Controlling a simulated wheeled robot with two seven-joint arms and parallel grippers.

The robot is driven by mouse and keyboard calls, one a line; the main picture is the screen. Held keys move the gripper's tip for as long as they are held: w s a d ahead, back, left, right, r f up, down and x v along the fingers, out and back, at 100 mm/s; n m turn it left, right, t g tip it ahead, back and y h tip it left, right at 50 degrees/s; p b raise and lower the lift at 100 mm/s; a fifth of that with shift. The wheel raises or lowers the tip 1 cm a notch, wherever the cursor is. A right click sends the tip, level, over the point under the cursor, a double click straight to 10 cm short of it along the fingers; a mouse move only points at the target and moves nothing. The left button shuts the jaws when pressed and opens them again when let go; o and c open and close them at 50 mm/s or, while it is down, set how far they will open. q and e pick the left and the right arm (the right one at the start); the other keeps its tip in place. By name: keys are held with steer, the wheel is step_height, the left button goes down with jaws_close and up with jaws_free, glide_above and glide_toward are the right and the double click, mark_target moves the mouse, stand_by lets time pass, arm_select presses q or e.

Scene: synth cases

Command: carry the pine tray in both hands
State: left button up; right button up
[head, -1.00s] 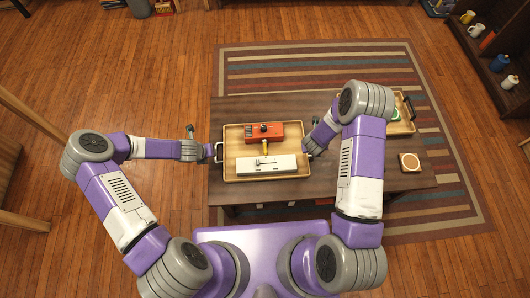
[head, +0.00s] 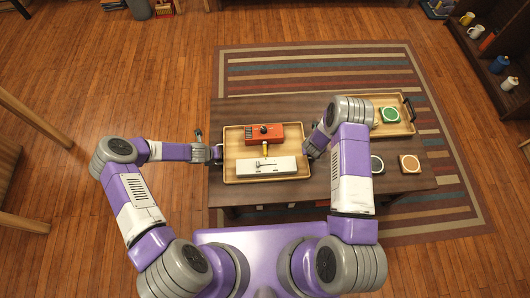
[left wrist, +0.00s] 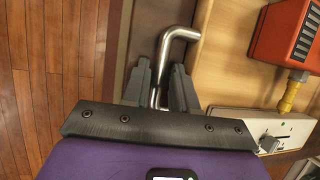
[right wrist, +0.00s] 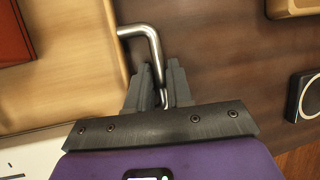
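The pine tray (head: 229,171) lies flat on the dark table.
A second wooden tray (head: 399,128) with a green round item (head: 389,114) stands right on the table. A square coaster (head: 409,163) and a dark round-topped one (head: 376,164) lie in front of it. A striped rug (head: 310,65) lies under the table; a shelf with mugs stands far right.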

arm_select(q)
jaws_close()
arm_select(e)
jaws_close()
arm_select(q)
steer(key=shift+r, duration=0.1)
